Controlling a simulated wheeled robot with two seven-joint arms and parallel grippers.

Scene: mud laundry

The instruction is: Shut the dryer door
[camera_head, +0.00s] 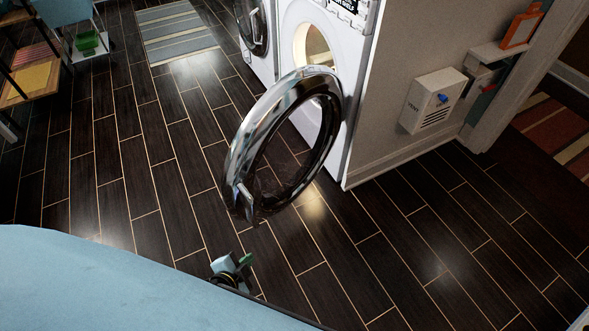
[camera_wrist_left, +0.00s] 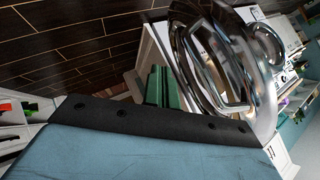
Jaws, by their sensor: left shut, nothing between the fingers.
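The dryer (camera_head: 347,60) is the white machine nearest the wall corner, with its round opening showing. Its dryer door (camera_head: 258,117), a chrome ring with dark glass, stands wide open toward me. A small handle (camera_head: 243,201) sits on the door's free edge. In the left wrist view the door (camera_wrist_left: 181,62) is large, just beyond the fingers to the right. My left gripper (camera_head: 241,264) is shut and empty, low in front of the door and apart from it in the head view. Its green fingers also show in the left wrist view (camera_wrist_left: 157,86). My right gripper is not in view.
Another white front-loading machine (camera_head: 258,63) stands left of the dryer. A white vent box (camera_head: 432,101) is on the wall to the right. A striped rug (camera_head: 175,31) lies at the back left. The dark tiled floor (camera_head: 150,180) around the door is clear.

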